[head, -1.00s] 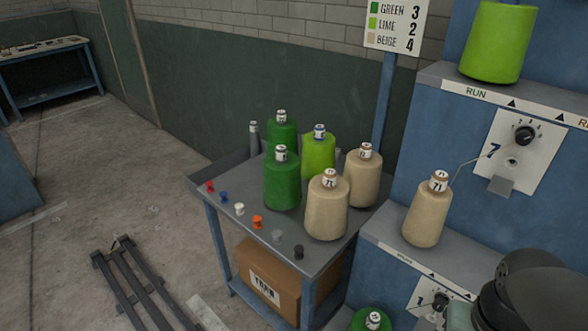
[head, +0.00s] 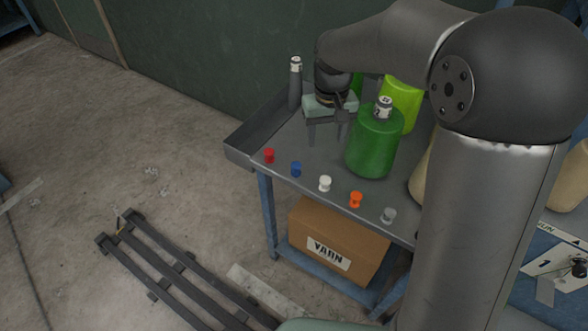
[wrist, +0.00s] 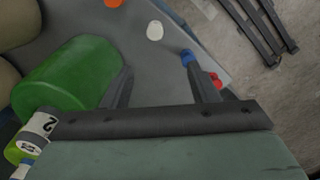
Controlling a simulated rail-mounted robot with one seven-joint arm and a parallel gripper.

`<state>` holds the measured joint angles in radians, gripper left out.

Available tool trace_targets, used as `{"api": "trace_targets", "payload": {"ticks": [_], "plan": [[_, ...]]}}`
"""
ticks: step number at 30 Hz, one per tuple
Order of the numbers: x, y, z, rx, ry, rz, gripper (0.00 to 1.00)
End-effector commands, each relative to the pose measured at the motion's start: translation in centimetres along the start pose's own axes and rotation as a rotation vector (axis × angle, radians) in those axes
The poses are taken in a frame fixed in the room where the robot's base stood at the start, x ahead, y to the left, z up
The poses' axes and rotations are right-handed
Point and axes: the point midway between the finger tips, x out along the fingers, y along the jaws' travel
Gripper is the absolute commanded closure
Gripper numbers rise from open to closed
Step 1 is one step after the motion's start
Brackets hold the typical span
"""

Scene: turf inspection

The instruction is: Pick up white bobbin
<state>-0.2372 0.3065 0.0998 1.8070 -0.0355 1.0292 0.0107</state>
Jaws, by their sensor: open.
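The white bobbin (head: 325,184) stands near the front edge of the grey table, between a blue bobbin (head: 295,169) and an orange bobbin (head: 355,200). It also shows in the wrist view (wrist: 154,31), ahead of the fingers and apart from them. My gripper (head: 326,146) is open and empty, pointing down over the table behind the bobbin row, left of a dark green yarn cone (head: 373,145). In the wrist view my fingers (wrist: 160,85) spread apart, the left one close beside the green cone (wrist: 68,80).
A red bobbin (head: 269,155) and a grey one (head: 388,215) stand in the same row. A dark grey cone (head: 295,85) stands at the back left, a lime cone (head: 402,100) behind the green one. A yarn box (head: 338,240) sits below.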

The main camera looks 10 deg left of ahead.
Motion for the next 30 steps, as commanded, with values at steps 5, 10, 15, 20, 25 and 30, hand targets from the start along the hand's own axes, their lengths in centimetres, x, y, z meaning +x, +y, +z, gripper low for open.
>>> {"api": "trace_targets", "payload": {"ticks": [5,10,15,20,25,30], "plan": [[2.3,0.0,-0.1,-0.001,-0.006,-0.001,0.46],[6.1,-0.1,0.0,-0.002,-0.007,-0.001,0.46],[9.6,0.0,0.0,-0.002,-0.006,-0.001,0.46],[11.6,0.0,0.0,-0.002,-0.003,0.000,0.46],[12.6,0.1,0.1,-0.001,-0.003,0.000,0.46],[14.9,0.8,0.4,0.000,-0.006,0.000,0.46]]}}
